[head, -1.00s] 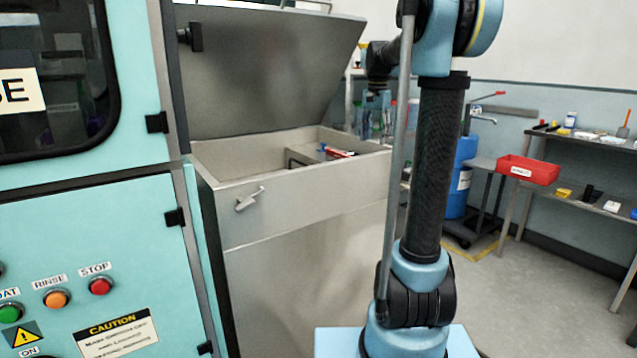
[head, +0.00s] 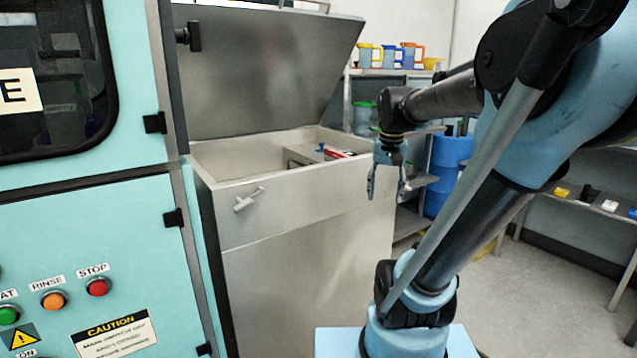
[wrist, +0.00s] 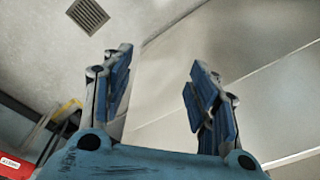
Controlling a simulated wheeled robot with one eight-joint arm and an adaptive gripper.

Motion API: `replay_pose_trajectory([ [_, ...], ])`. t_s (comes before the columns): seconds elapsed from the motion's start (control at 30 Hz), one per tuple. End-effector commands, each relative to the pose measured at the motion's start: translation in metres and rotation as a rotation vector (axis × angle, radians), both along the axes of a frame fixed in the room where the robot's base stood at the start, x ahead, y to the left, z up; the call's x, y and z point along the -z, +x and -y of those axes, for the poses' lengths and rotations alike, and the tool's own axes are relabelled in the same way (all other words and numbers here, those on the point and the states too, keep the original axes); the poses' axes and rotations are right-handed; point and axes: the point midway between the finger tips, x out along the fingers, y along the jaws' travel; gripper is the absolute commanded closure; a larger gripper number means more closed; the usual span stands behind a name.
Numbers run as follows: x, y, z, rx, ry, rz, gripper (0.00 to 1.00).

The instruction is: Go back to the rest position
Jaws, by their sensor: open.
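My gripper (head: 386,182) hangs in front of the right end of the open metal tank (head: 300,232) in the head view, its fingers pointing down. In the wrist view my gripper (wrist: 158,98) shows its two blue-padded fingers spread apart, with nothing between them. Behind the fingers are pale floor with a drain grate (wrist: 88,14) and a smooth pale surface. My arm rises at the right of the head view and bends over to the left toward the tank.
The tank's lid (head: 265,75) stands raised, and a red and blue item (head: 335,152) lies inside. The teal machine (head: 85,215) fills the left. Shelves with jugs (head: 388,55), a blue barrel (head: 448,165) and a bench (head: 600,195) stand behind. Open floor (head: 560,285) lies to the right.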

Motion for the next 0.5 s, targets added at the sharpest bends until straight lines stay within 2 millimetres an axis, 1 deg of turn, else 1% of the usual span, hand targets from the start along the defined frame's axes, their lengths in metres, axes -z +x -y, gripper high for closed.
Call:
replay_pose_trajectory([
  [0.03,0.013,-0.015,0.000,-0.023,-0.003,0.006,0.46],
  [0.2,0.053,-0.057,0.000,-0.107,-0.015,0.028,0.46],
  [0.4,0.103,-0.099,0.000,-0.202,-0.031,0.053,0.46],
  [0.5,0.124,-0.115,0.000,-0.240,-0.037,0.063,0.46],
])
